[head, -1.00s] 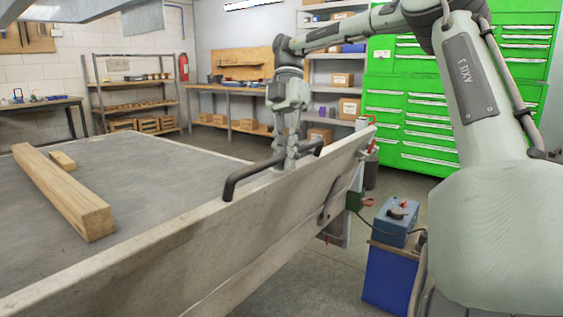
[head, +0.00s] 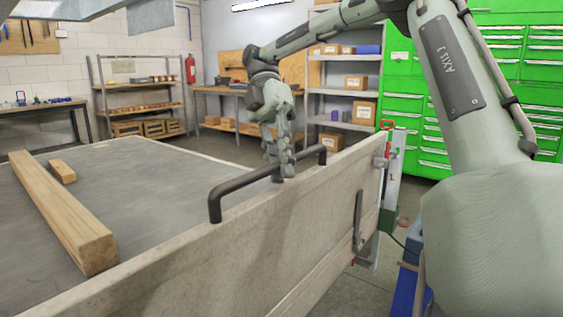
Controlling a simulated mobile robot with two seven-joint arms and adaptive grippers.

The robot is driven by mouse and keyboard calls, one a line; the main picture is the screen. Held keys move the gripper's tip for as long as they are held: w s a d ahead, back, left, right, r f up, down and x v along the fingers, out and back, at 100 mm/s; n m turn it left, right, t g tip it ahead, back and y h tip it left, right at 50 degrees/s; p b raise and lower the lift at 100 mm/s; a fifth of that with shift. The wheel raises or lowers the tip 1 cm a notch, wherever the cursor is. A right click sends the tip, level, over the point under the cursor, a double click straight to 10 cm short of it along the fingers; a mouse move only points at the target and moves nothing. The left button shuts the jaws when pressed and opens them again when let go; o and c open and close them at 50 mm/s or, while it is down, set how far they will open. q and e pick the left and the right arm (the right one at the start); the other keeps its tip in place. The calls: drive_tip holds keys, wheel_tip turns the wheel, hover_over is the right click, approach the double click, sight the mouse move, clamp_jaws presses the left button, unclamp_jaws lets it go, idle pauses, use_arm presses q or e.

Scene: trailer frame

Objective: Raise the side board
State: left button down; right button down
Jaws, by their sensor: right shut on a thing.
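The side board (head: 250,240) is a pale, worn panel along the near right edge of the trailer bed (head: 165,205). It stands close to upright. A black bar handle (head: 245,183) is fixed along its top edge. My right gripper (head: 284,172) reaches down from above and is shut on the handle near its middle; its fingertips partly hide the bar. A latch with a red part (head: 385,126) sits on the post at the board's far end. My left gripper is not in view.
A long timber beam (head: 65,215) and a short wood block (head: 62,170) lie on the bed. A blue box (head: 408,290) stands on the floor at right, partly hidden by my arm. Green drawer cabinets (head: 420,130) and shelves stand behind.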

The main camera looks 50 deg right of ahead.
drive_tip(key=shift+w, duration=0.15)
drive_tip(key=c, duration=1.5)
unclamp_jaws()
drive_tip(key=shift+w+a+f, duration=0.1)
drive_tip(key=shift+w, duration=0.1)
drive_tip(key=shift+s, duration=0.1)
